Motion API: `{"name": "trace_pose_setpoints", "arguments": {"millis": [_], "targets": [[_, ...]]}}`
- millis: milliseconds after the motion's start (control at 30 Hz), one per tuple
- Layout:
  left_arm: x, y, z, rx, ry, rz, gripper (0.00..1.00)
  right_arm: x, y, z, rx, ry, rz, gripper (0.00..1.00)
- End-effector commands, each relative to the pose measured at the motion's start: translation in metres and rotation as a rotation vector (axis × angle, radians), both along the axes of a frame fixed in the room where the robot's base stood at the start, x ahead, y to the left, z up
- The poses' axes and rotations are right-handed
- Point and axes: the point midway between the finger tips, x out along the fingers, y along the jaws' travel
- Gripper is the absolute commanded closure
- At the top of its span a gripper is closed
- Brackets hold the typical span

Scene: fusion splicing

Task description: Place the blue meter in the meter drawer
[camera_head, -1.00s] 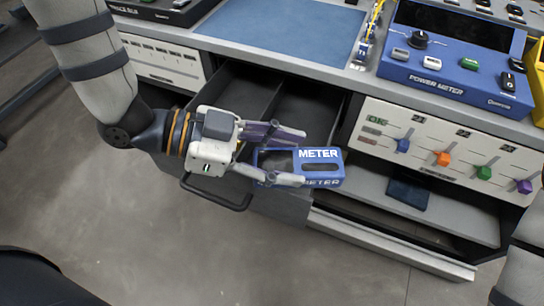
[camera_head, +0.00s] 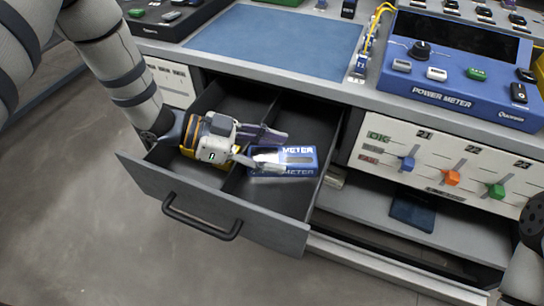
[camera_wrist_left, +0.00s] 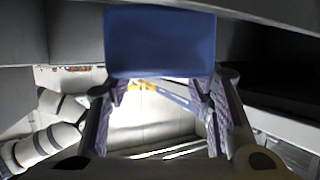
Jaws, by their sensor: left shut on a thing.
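The blue meter (camera_head: 298,160) is a small blue box with white METER lettering. My left gripper (camera_head: 268,150) is shut on its left end and holds it over the right compartment of the open drawer (camera_head: 222,200). In the left wrist view the meter (camera_wrist_left: 160,42) shows as a plain blue face between the two purple-padded fingers (camera_wrist_left: 163,100). I cannot tell whether the meter touches the drawer floor. My right gripper is out of view; only part of my right arm shows at the right edge.
A divider (camera_head: 238,172) splits the drawer. The blue mat (camera_head: 280,38) and the power meter console (camera_head: 460,70) are on the bench above. A slider panel (camera_head: 440,165) is right of the drawer, over an open shelf (camera_head: 360,205) holding a dark blue item (camera_head: 413,210).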

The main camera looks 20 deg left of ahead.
Motion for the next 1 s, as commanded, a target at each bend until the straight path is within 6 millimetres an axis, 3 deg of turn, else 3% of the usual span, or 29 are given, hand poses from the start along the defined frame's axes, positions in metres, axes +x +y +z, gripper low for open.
{"name": "trace_pose_setpoints", "arguments": {"millis": [33,100,767,800,867,1000], "targets": [[-0.001,0.000,-0.015,-0.002,0.008,0.002,0.90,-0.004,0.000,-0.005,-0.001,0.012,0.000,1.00],[-0.001,0.000,-0.019,-0.001,0.003,0.002,0.90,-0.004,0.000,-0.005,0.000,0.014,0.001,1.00],[0.000,0.000,-0.028,0.000,0.000,0.001,0.90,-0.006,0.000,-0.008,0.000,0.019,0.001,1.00],[0.000,0.000,-0.029,0.001,0.000,0.001,0.45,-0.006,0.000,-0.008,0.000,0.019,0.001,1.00],[0.000,0.000,-0.029,0.001,0.000,0.001,0.32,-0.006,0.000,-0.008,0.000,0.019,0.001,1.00],[-0.001,0.000,-0.029,0.001,0.000,0.001,0.32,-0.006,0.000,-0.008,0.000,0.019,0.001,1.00]]}}
